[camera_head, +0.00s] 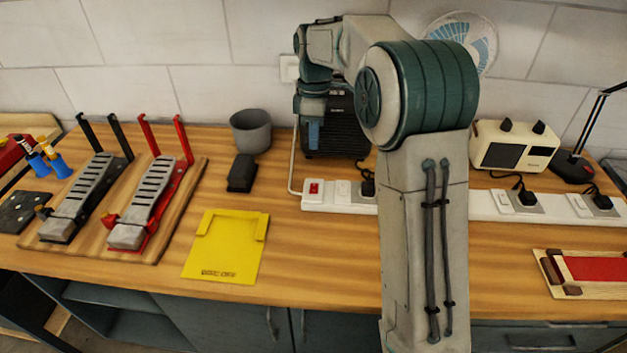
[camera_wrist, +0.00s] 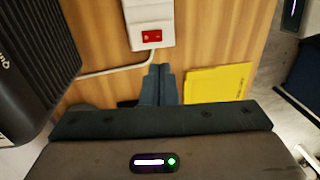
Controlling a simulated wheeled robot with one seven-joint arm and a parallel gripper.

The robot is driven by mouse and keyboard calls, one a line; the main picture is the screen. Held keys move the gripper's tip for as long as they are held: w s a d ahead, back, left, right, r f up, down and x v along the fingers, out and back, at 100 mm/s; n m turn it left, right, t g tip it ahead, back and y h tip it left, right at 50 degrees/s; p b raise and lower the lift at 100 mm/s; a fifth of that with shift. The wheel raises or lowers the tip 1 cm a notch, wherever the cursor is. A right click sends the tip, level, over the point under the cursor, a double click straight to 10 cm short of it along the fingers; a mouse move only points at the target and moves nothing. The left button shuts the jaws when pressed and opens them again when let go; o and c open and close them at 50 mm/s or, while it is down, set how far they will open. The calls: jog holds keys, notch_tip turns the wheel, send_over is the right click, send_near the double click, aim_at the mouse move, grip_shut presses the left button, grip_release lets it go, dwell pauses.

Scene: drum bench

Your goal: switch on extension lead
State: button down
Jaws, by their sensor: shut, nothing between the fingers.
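The white extension lead (camera_head: 484,206) lies along the bench, partly hidden behind my arm in the head view. Its red switch (camera_head: 314,188) is at the left end, near where the white cable joins. In the wrist view the end of the lead (camera_wrist: 148,12) shows at the top, with the red switch (camera_wrist: 152,37) facing the camera. Whether the switch is on or off I cannot tell. My gripper (camera_head: 313,144) is shut and empty, pointing down in front of the black amplifier. In the wrist view its fingertips (camera_wrist: 159,69) appear just below the switch, apparently apart from it.
The black amplifier (camera_head: 345,137) stands close behind my gripper and shows at left in the wrist view (camera_wrist: 35,60). A black plug (camera_head: 367,184) sits in the lead. A yellow tray (camera_head: 222,250), dark block (camera_head: 242,173) and grey cup (camera_head: 251,131) lie left.

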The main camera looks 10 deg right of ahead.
aim_at(313, 191)
jog(key=f, duration=0.4)
jog(key=s+f+p, duration=0.1)
jog(key=f, duration=0.7)
jog(key=shift+s+a+f+p, duration=0.15)
jog(key=shift+s+f+p, duration=0.1)
jog(key=shift+f+p, duration=0.1)
